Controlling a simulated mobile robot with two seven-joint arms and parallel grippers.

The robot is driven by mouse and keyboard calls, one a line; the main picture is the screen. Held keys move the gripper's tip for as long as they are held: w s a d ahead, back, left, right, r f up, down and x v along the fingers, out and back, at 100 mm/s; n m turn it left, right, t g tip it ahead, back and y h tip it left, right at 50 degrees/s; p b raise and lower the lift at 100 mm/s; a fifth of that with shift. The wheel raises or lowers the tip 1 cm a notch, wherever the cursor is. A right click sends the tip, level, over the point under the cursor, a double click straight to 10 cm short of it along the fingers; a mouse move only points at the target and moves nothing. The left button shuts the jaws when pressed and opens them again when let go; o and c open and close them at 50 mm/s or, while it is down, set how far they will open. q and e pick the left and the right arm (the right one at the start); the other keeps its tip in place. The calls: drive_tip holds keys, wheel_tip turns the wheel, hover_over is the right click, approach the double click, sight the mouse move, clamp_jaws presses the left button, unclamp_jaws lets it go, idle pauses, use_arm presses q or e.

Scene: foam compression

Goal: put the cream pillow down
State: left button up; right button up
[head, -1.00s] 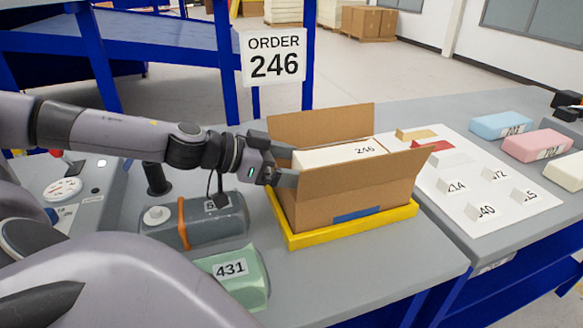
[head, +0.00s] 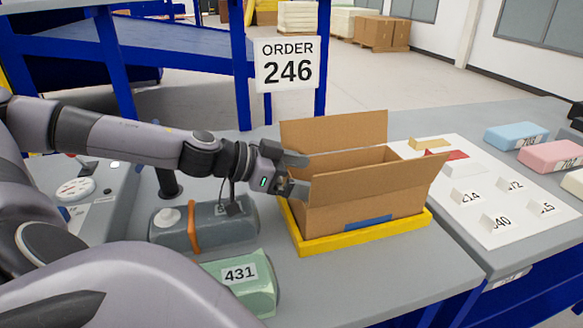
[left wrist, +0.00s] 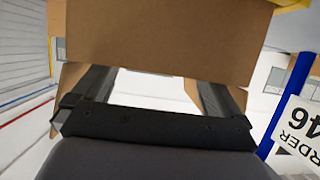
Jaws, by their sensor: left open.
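My left gripper (head: 300,174) is open at the left end of an open cardboard box (head: 362,208), with its fingers close to the box's left edge. In the left wrist view the gripper (left wrist: 155,92) has its fingers spread apart, with brown cardboard (left wrist: 160,38) beyond them. The cream pillow marked 246 does not show in the box now. The near wall hides the box's floor, so I cannot see how it lies. The box stands in a yellow tray (head: 330,244). My right gripper is not in view.
A white board (head: 505,222) with several small blocks lies to the right. Blue (head: 510,137) and pink (head: 550,156) pillows lie beyond it.

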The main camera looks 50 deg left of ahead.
use_arm(q)
drive_tip(key=b+v, duration=0.3)
drive_tip(key=v, duration=0.9)
drive_tip(key=shift+r, duration=0.5)
drive_tip(key=shift+a, duration=0.1)
